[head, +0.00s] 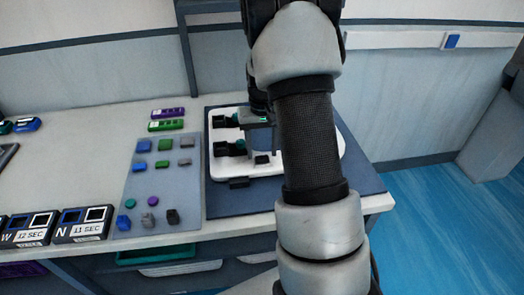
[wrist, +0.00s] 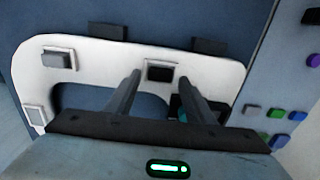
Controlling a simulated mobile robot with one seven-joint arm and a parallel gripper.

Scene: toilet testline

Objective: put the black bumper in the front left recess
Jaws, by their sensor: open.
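The white seat-shaped plate (head: 222,172) lies on a dark blue mat; it also shows in the wrist view (wrist: 215,70). A black bumper (wrist: 161,72) sits at a pale-rimmed recess on its near side; it also shows in the head view (head: 262,159). I cannot tell how deep it sits. My gripper (wrist: 160,80) is open, its fingers apart on either side of the bumper in the wrist view, with no visible contact. In the head view my arm hides part of the plate. A grey block (wrist: 58,58) and a pale rectangular spot (wrist: 35,115) are elsewhere on the plate.
Dark blocks (wrist: 107,31) (wrist: 209,46) lie on the mat beside the plate. Black-and-teal hinge parts (head: 230,148) are at the plate's left end. A grey-blue panel (head: 135,180) with several coloured pieces is left of the mat. Labelled boxes (head: 85,225) stand farther left.

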